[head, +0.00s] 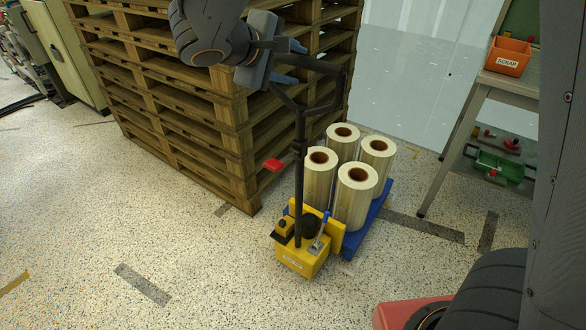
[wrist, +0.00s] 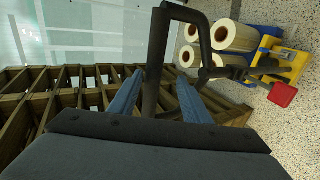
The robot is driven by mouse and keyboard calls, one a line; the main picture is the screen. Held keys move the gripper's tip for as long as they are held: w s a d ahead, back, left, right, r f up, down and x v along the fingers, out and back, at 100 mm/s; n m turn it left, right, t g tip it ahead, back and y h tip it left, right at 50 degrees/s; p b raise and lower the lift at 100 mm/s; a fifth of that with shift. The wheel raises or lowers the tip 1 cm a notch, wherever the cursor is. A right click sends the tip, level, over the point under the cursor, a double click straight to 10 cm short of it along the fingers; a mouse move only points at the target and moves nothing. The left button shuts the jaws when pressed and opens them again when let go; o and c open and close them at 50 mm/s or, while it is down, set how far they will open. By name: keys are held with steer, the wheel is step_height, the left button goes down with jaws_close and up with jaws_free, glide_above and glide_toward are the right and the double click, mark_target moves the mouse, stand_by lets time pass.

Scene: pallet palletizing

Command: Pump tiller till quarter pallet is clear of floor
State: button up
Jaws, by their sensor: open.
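The black tiller (head: 299,165) stands nearly upright from the yellow pallet truck (head: 300,262), with a loop handle at its top. My gripper (head: 294,62) is at that handle. In the wrist view, my open blue fingers (wrist: 160,78) lie on either side of a handle bar (wrist: 157,62), apart from it as far as I can tell. The blue quarter pallet (head: 380,207) sits behind the yellow truck body and carries several clear-wrapped rolls (head: 355,200). I cannot tell whether a gap shows under the pallet. The truck's forks are hidden.
A tall stack of wooden pallets (head: 190,125) stands close on the left of the truck. A workbench (head: 510,85) with an orange scrap bin (head: 507,57) is on the right. A red lever (head: 273,165) sticks out from the tiller. Speckled floor in front is mostly free.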

steer(key=s+a, duration=0.4)
steer(key=s, duration=0.2)
steer(key=shift+a+p, duration=0.3)
steer(key=shift+a, duration=0.1)
stand_by(0.3)
steer(key=s+d+f+m+g+y+p, duration=0.2)
steer(key=s+d+f+m+g+y, duration=0.1)
steer(key=s+d, duration=0.6)
steer(key=s+d+f+m+g+y+p, duration=0.2)
steer(key=s+d+f+m+g+y, duration=0.2)
steer(key=d, duration=0.7)
steer(key=s+f+m+g, duration=0.2)
steer(key=s+f+m, duration=0.1)
steer(key=s+f, duration=0.1)
steer(key=shift+s+d+f+m+g+y+p, duration=0.2)
steer(key=shift+s+f+m+g+y+p, duration=0.15)
steer(key=shift+s, duration=0.45)
